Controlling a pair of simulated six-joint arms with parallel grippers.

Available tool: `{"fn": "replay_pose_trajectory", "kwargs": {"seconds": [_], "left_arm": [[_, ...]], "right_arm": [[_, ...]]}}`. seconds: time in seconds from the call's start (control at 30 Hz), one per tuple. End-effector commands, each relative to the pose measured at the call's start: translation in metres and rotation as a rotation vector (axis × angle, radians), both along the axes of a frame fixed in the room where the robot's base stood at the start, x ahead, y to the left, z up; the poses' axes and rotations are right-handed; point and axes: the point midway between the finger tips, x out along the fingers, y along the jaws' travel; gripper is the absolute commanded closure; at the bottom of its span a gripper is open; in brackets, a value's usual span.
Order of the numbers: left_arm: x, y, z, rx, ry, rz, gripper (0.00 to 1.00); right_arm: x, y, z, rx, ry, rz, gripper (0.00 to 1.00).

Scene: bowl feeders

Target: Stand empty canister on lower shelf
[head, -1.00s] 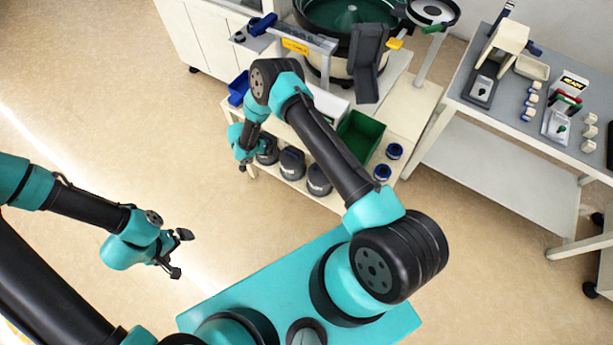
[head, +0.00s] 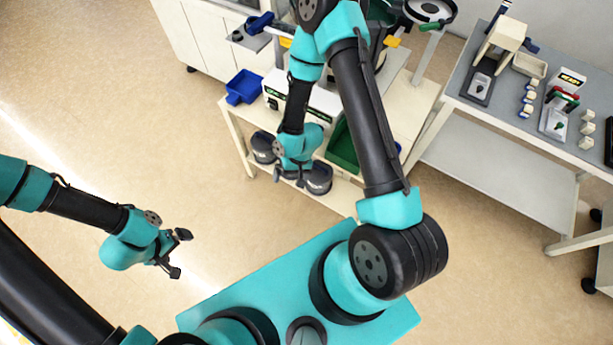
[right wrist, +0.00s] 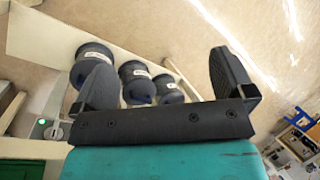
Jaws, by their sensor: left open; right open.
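Several dark grey canisters stand on the lower shelf (head: 343,197) of the feeder bench. In the head view one canister (head: 263,148) is at the left and another (head: 319,178) at the right, with my right arm partly covering the row. The right wrist view shows three canisters with pale labels, including the middle one (right wrist: 138,82). I cannot tell which is empty. My right gripper (head: 288,178) is open and empty, in front of the shelf; its spread fingers (right wrist: 165,80) show in the right wrist view. My left gripper (head: 180,254) is open and empty over the floor.
A blue bin (head: 244,87) and a green bin (head: 343,147) sit on the bench above the shelf. A grey-topped side table (head: 505,105) with small parts stands at the right. The floor (head: 150,130) at the left is clear.

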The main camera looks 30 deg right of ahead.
Motion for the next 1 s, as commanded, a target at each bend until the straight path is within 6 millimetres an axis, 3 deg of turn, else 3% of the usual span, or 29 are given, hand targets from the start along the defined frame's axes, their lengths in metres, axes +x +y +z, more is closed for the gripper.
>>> {"fn": "replay_pose_trajectory", "kwargs": {"seconds": [0.1,0.3,1.0], "left_arm": [[0.0,0.0,0.0,0.0,0.0,0.0,0.0],[0.0,0.0,0.0,0.0,0.0,0.0,0.0],[0.0,0.0,0.0,0.0,0.0,0.0,0.0]], "right_arm": [[-0.025,-0.014,0.024,-0.007,-0.084,0.021,0.0],[-0.05,-0.029,0.045,-0.049,-0.172,0.059,0.0],[-0.053,-0.031,0.047,-0.056,-0.182,0.068,0.0]]}}
